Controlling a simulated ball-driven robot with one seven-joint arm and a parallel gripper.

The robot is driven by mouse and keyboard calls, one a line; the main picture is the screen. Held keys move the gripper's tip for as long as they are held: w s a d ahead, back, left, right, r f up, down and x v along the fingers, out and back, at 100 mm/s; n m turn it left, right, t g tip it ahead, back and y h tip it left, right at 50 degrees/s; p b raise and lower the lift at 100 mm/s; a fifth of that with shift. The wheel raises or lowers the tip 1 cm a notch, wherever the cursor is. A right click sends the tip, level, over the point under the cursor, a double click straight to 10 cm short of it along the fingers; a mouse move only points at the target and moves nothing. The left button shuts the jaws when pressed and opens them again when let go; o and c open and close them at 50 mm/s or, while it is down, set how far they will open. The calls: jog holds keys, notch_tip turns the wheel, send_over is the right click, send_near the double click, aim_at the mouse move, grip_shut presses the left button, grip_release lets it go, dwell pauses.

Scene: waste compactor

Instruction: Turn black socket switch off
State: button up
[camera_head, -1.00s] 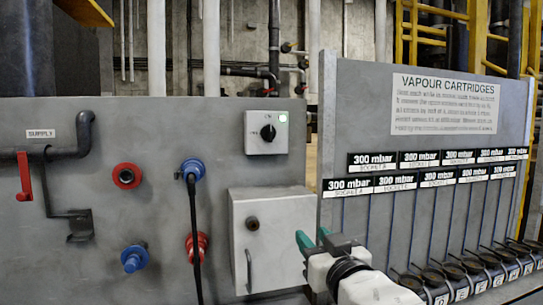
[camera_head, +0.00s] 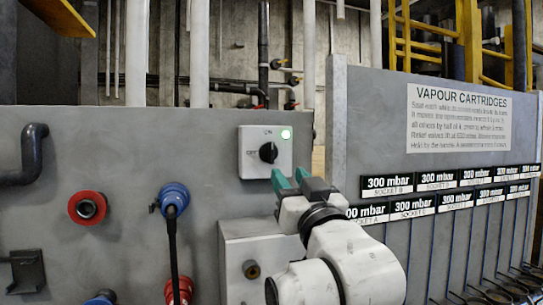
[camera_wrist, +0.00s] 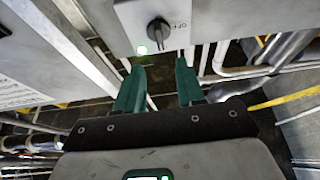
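The black switch (camera_head: 268,152) is a round rotary knob on a white box (camera_head: 250,167) fixed to the grey panel. A green light (camera_head: 286,134) glows at the box's upper right. "ON" is printed above the knob and a label at its left. My gripper (camera_head: 290,177), with green fingers, is just below and right of the knob in the head view. In the wrist view the knob (camera_wrist: 158,31) is just beyond the fingertips, with a gap between. The fingers of my gripper (camera_wrist: 160,68) are apart and empty. I cannot tell the knob's exact angle.
A blue socket (camera_head: 174,197) with a black cable and a red socket (camera_head: 88,208) are to the left. A grey cabinet (camera_head: 236,254) juts out below the switch, partly behind my arm. The cartridge panel (camera_head: 385,105) stands to the right.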

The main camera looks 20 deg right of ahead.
aim_at(272, 153)
jog(key=p+x, duration=0.2)
jog(key=x, duration=0.8)
jog(key=shift+f, duration=0.1)
grip_shut()
